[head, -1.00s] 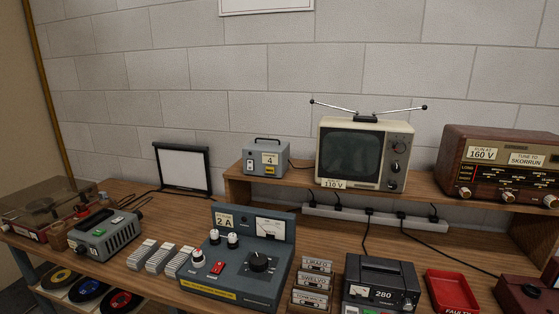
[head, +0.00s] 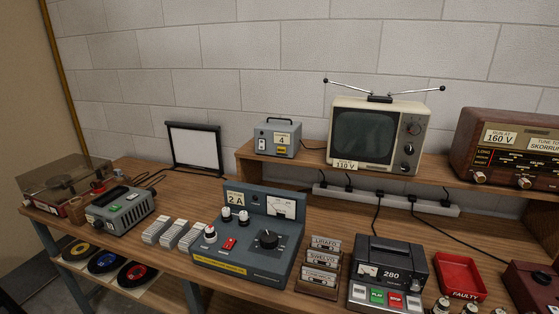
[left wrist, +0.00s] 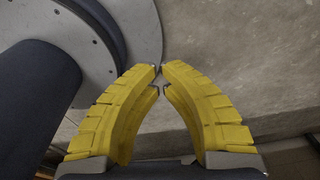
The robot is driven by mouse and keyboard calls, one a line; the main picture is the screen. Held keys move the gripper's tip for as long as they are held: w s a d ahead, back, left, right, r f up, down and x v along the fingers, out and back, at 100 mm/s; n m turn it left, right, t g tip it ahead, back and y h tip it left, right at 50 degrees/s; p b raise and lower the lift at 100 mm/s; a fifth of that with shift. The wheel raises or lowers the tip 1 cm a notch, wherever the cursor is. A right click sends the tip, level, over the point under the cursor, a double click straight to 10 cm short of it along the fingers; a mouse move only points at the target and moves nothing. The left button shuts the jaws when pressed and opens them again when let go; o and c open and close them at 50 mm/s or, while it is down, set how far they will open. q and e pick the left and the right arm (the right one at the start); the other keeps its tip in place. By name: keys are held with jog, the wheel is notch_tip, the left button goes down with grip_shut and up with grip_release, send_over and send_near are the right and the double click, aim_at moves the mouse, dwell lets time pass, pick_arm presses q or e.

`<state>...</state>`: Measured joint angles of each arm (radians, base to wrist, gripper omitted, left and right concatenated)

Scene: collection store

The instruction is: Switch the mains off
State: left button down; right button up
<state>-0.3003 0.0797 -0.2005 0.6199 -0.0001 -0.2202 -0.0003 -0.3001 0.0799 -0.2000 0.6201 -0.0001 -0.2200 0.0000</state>
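A blue-grey bench unit (head: 245,240) with a "2 A" label and a meter stands on the bench in the head view. I cannot tell the switch's position, nor which control is the mains. A power strip (head: 420,207) with several black plugs lies under the raised shelf. In the left wrist view my left gripper (left wrist: 159,72) has its yellow fingertips together with nothing between them, near a bare grey-brown surface. My right gripper is in neither view.
A television (head: 378,138), a small grey box (head: 278,138) and a brown radio (head: 510,150) stand on the shelf. A black "280" device (head: 388,272), a red tray (head: 460,276), card holders (head: 321,264), a grey device (head: 120,208) and a record player (head: 65,185) crowd the bench.

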pick_arm(q)
jog(key=shift+w, duration=0.1)
jog(key=w+r+m+t+y, duration=0.1)
jog(key=w+r+m+t, duration=0.1)
jog(key=w+r, duration=1.4)
jog(key=w+a+r+t+y, duration=0.1)
jog(key=w+r, duration=0.4)
jog(key=r, duration=0.5)
jog(key=w+a+r+t, duration=0.1)
jog(key=w+r+t, duration=0.1)
jog(key=w+r, duration=0.5)
jog(key=w+a+r+t+y, duration=0.1)
jog(key=w+r, duration=0.2)
jog(key=r, duration=0.9)
jog(key=w+d+r+n+t+h, duration=0.1)
jog(key=w+d+r+t+h, duration=0.1)
jog(key=w+r, duration=1)
jog(key=w+d+r+n+t+h, duration=0.2)
jog(key=w+r+t+h, duration=0.3)
jog(key=w+r, duration=0.7)
notch_tip(320, 180, up, 6)
jog(key=shift+w+d+t, duration=0.3)
jog(key=shift+d+t, duration=0.4)
jog(key=shift+t, duration=0.2)
jog(key=shift+w, duration=0.1)
